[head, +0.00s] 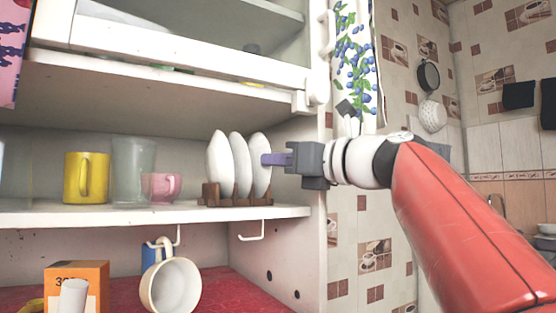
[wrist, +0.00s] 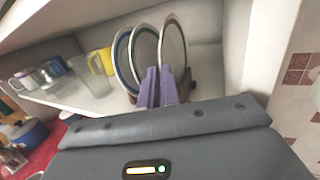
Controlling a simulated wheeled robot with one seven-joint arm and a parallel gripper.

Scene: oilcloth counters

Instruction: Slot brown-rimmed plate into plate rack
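The brown-rimmed plate (wrist: 173,40) stands upright at the right end of the plate rack (head: 227,199); in the head view it is the rightmost white plate (head: 258,182). Two other plates stand upright beside it, a middle plate (wrist: 143,48) and a left plate (wrist: 122,58) with a coloured rim. My gripper (head: 266,159) reaches in from the right at the brown-rimmed plate's edge. In the wrist view its two purple fingers (wrist: 159,84) are close together, one on each side of that plate's near rim. It looks shut on the rim; the contact itself is hidden.
Left of the rack on the shelf (head: 140,217) are a pink cup (head: 160,188), a glass (head: 132,168) and a yellow mug (head: 86,178). A cabinet wall (head: 300,225) is close on the right. Hooks and a hanging mug (head: 171,287) are below.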

